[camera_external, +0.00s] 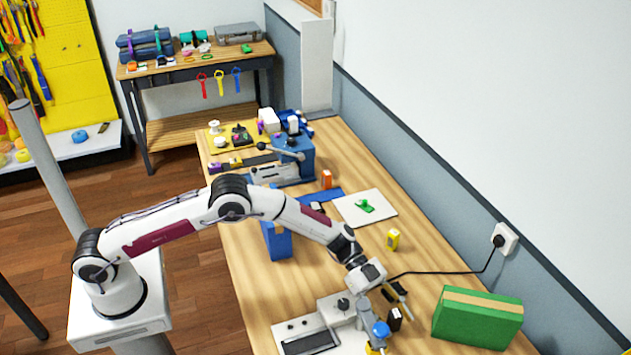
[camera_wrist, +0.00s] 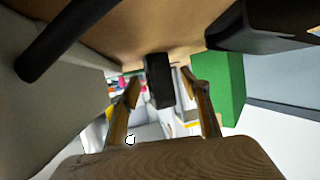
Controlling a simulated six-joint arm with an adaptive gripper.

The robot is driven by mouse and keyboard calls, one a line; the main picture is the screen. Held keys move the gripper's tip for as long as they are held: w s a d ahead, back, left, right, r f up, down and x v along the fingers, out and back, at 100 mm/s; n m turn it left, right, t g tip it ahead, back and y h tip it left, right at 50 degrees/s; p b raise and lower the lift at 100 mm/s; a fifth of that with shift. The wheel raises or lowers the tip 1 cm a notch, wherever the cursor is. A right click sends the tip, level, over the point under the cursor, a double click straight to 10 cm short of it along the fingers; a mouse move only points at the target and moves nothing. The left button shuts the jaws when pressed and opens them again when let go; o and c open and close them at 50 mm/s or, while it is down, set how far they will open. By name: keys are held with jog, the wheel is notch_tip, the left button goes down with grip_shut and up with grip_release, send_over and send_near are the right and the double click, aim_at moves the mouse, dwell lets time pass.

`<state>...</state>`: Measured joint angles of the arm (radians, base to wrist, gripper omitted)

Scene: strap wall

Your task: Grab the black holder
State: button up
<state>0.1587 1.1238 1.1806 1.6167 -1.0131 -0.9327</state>
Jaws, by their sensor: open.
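A small black block (camera_external: 395,319), which I take to be the black holder, stands on the wooden table just below my gripper (camera_external: 398,293) in the external view. In the wrist view the black holder (camera_wrist: 158,80) shows between the two brown fingers of my gripper (camera_wrist: 160,78). The fingers are spread, with a gap on each side of it. No contact shows. Its lower part and far side are hidden.
A green box (camera_external: 477,317) lies to the right. A grey machine (camera_external: 318,325) and a blue-topped item (camera_external: 381,329) stand close on the left. A yellow block (camera_external: 393,240) lies farther back. A black cable (camera_external: 450,272) runs to the wall socket.

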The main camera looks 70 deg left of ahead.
aim_at(396, 313)
jog(key=c, duration=1.3)
jog(key=shift+o, duration=0.2)
jog(key=shift+r, duration=0.1)
jog(key=shift+r, duration=4.95)
jog(key=shift+c, duration=0.2)
